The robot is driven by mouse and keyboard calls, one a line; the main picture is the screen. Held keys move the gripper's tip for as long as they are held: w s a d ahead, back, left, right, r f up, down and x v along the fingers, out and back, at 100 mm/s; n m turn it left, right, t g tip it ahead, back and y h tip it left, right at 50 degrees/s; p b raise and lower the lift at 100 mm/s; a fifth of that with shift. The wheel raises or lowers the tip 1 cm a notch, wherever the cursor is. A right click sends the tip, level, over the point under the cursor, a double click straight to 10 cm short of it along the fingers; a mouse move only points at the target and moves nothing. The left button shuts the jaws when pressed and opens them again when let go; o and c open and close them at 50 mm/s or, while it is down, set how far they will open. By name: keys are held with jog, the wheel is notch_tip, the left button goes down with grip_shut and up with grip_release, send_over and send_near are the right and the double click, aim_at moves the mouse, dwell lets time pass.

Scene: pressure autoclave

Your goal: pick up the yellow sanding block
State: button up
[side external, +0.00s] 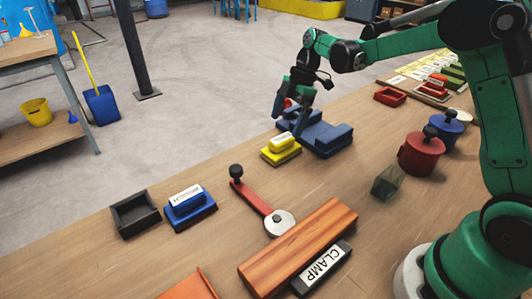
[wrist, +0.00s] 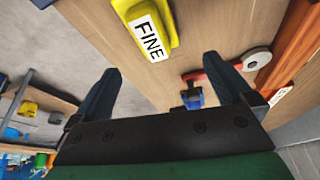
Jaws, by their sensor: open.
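The yellow sanding block (side external: 281,151) sits on the wooden bench, just in front of a blue stepped block (side external: 326,140). In the wrist view the yellow block (wrist: 172,12) is at the top, cut off by the frame, with a white label reading FINE. My gripper (side external: 288,122) is above and just behind the yellow block in the side view, close to the blue stepped block. In the wrist view its two dark fingers (wrist: 165,85) are spread apart with nothing between them. The yellow block lies beyond the fingertips, not between them.
A red lever (side external: 252,198) with a pale disc lies nearby. A labelled blue block (side external: 188,205), a dark open box (side external: 135,214) and a wooden bar (side external: 300,245) are nearer the camera. Red pot (side external: 420,155) and blue pot (side external: 446,130) stand right. Bench around the yellow block's front is bare.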

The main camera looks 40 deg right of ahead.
aim_at(282, 138)
jog(key=shift+w+d+f+n+g, duration=0.2)
jog(key=shift+f+n, duration=0.2)
jog(key=shift+f, duration=0.15)
jog(key=shift+w+d+f+n+g, duration=0.1)
jog(key=shift+w+d+f+n, duration=0.1)
jog(key=shift+f+n, duration=0.25)
jog(key=shift+f+y, duration=0.3)
jog(key=shift+f, duration=0.05)
jog(key=shift+x, duration=2.65)
jog(key=c, duration=1.4)
notch_tip(282, 138, up, 20)
jog(key=shift+r, duration=0.1)
